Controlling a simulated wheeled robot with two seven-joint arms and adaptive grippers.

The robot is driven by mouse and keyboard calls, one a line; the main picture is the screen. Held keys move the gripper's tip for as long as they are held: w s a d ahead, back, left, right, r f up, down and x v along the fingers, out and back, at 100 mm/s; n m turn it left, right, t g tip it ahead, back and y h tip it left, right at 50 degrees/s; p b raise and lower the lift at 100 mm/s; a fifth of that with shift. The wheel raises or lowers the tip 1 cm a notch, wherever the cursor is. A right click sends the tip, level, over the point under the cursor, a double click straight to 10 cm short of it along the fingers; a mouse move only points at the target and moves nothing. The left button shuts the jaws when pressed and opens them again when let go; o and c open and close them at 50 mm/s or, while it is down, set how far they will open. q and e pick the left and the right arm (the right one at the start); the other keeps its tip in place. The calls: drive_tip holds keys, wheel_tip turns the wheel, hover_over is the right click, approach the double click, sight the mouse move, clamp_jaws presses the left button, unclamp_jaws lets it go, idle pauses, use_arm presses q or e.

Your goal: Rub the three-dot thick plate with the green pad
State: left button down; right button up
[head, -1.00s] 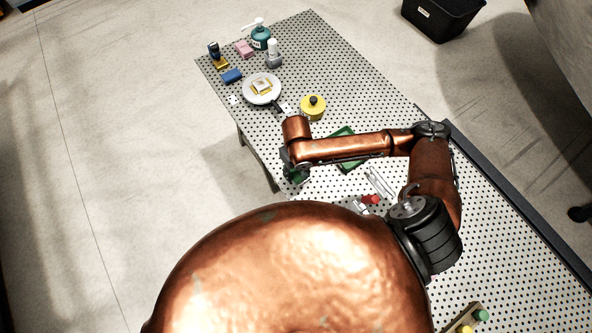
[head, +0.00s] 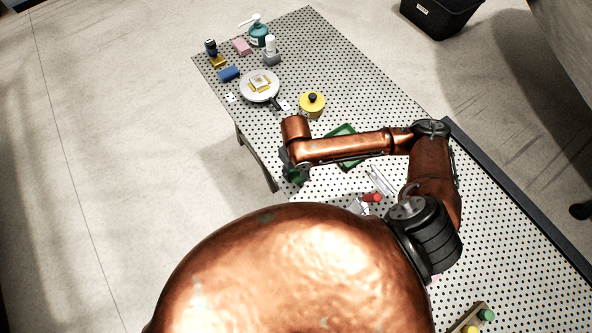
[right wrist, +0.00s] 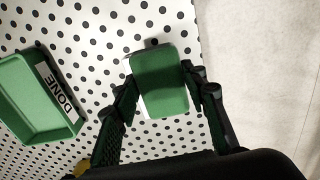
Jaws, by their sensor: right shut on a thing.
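My right gripper (right wrist: 163,95) is shut on a green pad (right wrist: 160,82), which sits between its two dark fingers above the dotted table. A pale edge shows along the pad's left and lower sides; I cannot tell whether it belongs to the pad. In the head view the right gripper (head: 293,174) is a small dark green shape below the copper wrist, near the table's left edge. I cannot make out a three-dot thick plate in either view; my arm and body hide part of the table. My left gripper is not in view.
A green tray labelled DONE (right wrist: 37,98) lies left of the pad. A red-handled tool (head: 371,198) lies near my arm. Floor is open beyond the left edge.

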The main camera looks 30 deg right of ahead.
drive_tip(key=shift+f, duration=0.95)
drive_tip(key=shift+d, duration=0.1)
drive_tip(key=shift+d+r+p, duration=0.2)
drive_tip(key=shift+d+p, duration=0.35)
drive_tip(key=shift+w+d+p, duration=0.15)
drive_tip(key=shift+d+p, duration=0.3)
drive_tip(key=shift+d, duration=0.25)
drive_tip(key=shift+w+d+p, duration=0.1)
drive_tip(key=shift+d+p, duration=0.35)
drive_tip(key=shift+d, duration=0.2)
drive_tip(key=shift+f+p, duration=0.15)
drive_tip(key=shift+p, duration=0.5)
drive_tip(key=shift+s+a+p, duration=0.15)
drive_tip(key=shift+a+p, duration=0.4)
drive_tip(key=shift+a, duration=0.3)
drive_tip(key=shift+s+a+p, duration=0.15)
drive_tip(key=shift+a+p, duration=0.4)
drive_tip(key=shift+a, duration=0.25)
drive_tip(key=shift+a+f, duration=0.1)
drive_tip(key=shift+a, duration=0.25)
